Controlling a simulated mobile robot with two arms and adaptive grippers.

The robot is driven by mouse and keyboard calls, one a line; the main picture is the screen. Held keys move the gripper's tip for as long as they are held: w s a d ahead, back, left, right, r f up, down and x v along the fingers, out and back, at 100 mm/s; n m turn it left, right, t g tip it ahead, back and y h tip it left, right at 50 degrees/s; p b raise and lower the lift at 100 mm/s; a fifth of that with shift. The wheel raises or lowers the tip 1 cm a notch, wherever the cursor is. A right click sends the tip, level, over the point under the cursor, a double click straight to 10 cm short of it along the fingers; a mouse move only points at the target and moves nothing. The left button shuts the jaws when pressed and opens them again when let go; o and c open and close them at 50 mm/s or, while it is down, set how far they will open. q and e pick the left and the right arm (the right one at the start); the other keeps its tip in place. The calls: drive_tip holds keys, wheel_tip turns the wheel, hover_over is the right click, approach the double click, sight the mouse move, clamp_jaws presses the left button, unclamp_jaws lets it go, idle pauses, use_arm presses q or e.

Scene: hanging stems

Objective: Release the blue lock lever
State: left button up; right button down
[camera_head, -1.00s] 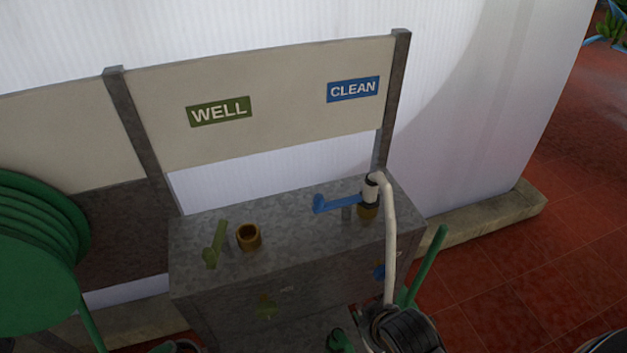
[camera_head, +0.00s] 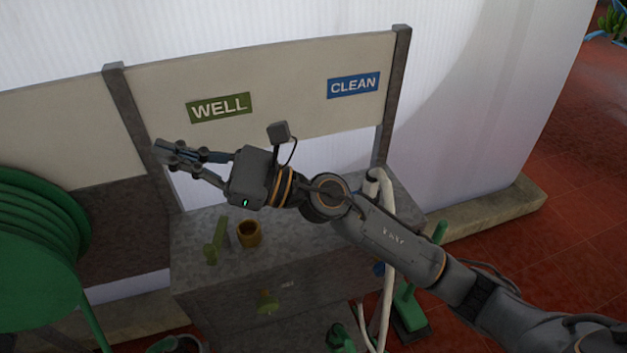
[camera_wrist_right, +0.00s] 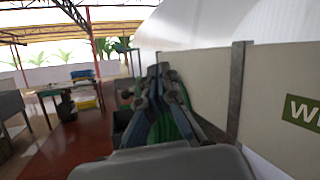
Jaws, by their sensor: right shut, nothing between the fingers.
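My right gripper (camera_head: 164,150) is shut and empty. It points left in the head view, in front of the cream back panel and left of the WELL sign. It also shows in the wrist view (camera_wrist_right: 165,78), with green hose behind it. My right forearm covers the place on the metal cabinet (camera_head: 200,275) where the blue lock lever was seen earlier, so the lever is hidden. The white hose (camera_head: 387,230) comes down from the clean-side fitting at the cabinet's right end. My left gripper is not in view.
A green lever (camera_head: 216,242) and a brass socket (camera_head: 249,233) sit on the cabinet's left top. Signs read WELL (camera_head: 218,107) and CLEAN (camera_head: 353,85). A green hose reel (camera_head: 40,240) stands at left.

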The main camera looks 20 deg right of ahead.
wheel_tip(320, 180, down, 13)
drive_tip(key=w+d+n+g+h, duration=0.25)
drive_tip(key=n+g+h, duration=0.35)
drive_tip(key=n+h, duration=0.7)
drive_tip(key=w+d+n+t+h, duration=0.1)
drive_tip(key=w+d+n+h, duration=0.2)
drive_tip(key=d, duration=0.7)
drive_tip(key=w+d+n+t+h, duration=0.1)
drive_tip(key=w+d+n+h, duration=0.2)
drive_tip(key=d, duration=0.7)
drive_tip(key=w+h, duration=0.2)
drive_tip(key=w, duration=0.1)
drive_tip(key=shift+w+d+n+t, duration=0.3)
drive_tip(key=shift+d+n, duration=0.05)
drive_tip(key=shift+n, duration=0.05)
drive_tip(key=shift+f, duration=0.15)
wheel_tip(320, 180, down, 9)
drive_tip(key=p, duration=0.5)
drive_tip(key=shift+s, duration=0.4)
